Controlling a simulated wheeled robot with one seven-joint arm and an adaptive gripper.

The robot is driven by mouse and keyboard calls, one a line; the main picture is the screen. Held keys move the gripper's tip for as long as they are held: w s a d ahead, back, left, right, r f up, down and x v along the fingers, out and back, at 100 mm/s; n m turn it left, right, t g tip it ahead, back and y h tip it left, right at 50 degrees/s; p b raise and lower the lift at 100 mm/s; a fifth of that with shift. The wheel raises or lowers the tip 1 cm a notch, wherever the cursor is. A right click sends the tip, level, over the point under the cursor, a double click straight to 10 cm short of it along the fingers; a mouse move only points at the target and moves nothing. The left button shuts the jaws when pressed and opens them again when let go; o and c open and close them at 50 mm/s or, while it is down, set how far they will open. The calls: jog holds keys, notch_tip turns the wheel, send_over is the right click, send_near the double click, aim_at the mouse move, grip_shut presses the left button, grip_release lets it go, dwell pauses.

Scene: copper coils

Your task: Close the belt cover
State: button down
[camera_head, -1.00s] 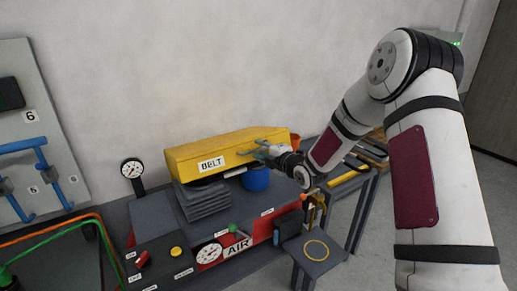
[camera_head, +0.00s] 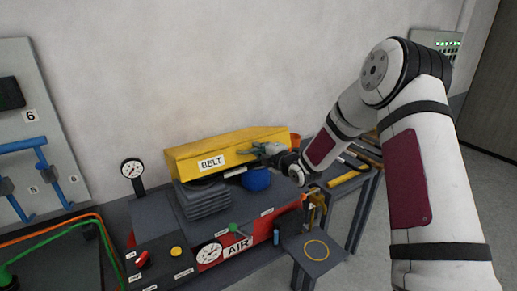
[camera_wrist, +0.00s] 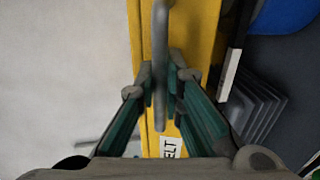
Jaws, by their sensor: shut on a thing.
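The yellow belt cover (camera_head: 190,160) with its "BELT" label sits above the machine's dark finned block at the back, beside the wall. It also shows in the wrist view (camera_wrist: 205,40), running up the middle of the picture. My gripper (camera_head: 255,150) is at the cover's front face, right of the label. In the wrist view my gripper (camera_wrist: 160,85) is shut on the cover's grey handle (camera_wrist: 161,40), which lies between the two fingertips. A dark gap with a light strip shows under the cover's front edge. The hinge is hidden.
Below the cover are grey fins (camera_head: 207,202) and a blue cylinder (camera_head: 257,181). A gauge (camera_head: 132,168) stands at left. A control box with a red switch (camera_head: 143,258) and the "AIR" panel (camera_head: 237,247) are in front. A small stand (camera_head: 313,249) is at right.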

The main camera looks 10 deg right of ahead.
notch_tip(320, 180, down, 12)
jog(key=b, duration=0.2)
jog(key=shift+s+d, duration=0.15)
jog(key=shift+s, duration=0.3)
jog(key=shift+f, duration=0.15)
jog(key=c, duration=1.7)
grip_release()
jog(key=shift+f, duration=0.1)
jog(key=v, duration=1.2)
jog(key=shift+r, duration=0.2)
